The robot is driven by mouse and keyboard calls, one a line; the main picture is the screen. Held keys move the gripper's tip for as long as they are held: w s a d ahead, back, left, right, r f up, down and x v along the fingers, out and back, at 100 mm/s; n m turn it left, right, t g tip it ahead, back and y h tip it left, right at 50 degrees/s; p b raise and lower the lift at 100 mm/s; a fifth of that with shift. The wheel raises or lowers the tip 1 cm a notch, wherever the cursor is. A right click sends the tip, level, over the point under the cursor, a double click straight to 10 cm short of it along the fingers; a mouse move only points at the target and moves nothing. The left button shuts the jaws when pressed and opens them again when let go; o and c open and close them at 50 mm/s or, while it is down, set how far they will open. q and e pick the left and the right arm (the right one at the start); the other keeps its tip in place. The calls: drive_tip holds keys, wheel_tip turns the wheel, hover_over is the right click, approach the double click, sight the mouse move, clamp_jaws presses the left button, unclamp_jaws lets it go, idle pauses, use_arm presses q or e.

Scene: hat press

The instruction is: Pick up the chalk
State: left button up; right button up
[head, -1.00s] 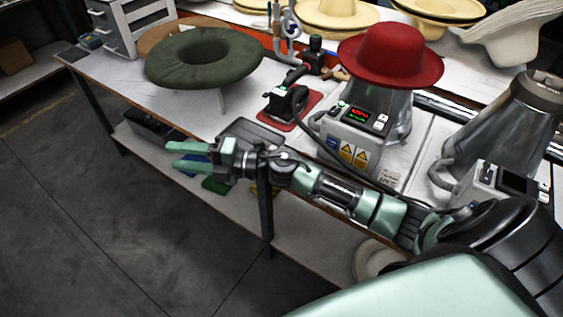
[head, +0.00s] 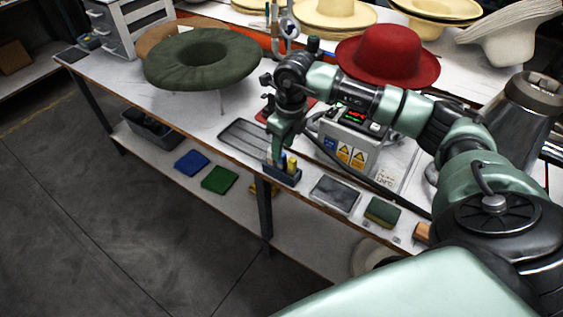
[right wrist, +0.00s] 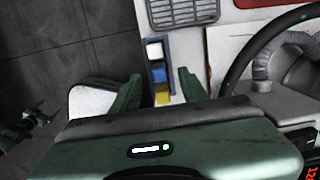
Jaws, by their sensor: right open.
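The chalk sits in a small dark blue tray (head: 284,175) at the front edge of the bench. In the right wrist view I see a white piece (right wrist: 154,50), a blue piece (right wrist: 158,74) and a yellow piece (right wrist: 162,96) in a row in the tray (right wrist: 148,67). My right gripper (head: 273,155) points down over the tray, partly hiding it in the head view. In the right wrist view its open fingers (right wrist: 160,90) stand either side of the tray's near end, with nothing held. A small, distant green-and-black part at the left looks like my left gripper (right wrist: 36,116).
A grey slotted tray (head: 243,138) lies beside the chalk tray. A grey flat pad (head: 335,194) and a green-yellow sponge (head: 382,212) lie to the right. A green hat (head: 203,57) is at left.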

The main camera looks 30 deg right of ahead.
sight(282, 164)
wheel_tip(282, 164, down, 5)
drive_tip(key=shift+w+a+r+p, duration=0.1)
drive_tip(key=shift+w+p, duration=0.05)
drive_tip(key=shift+p, duration=0.55)
clamp_jaws()
drive_tip(key=shift+r, duration=0.1)
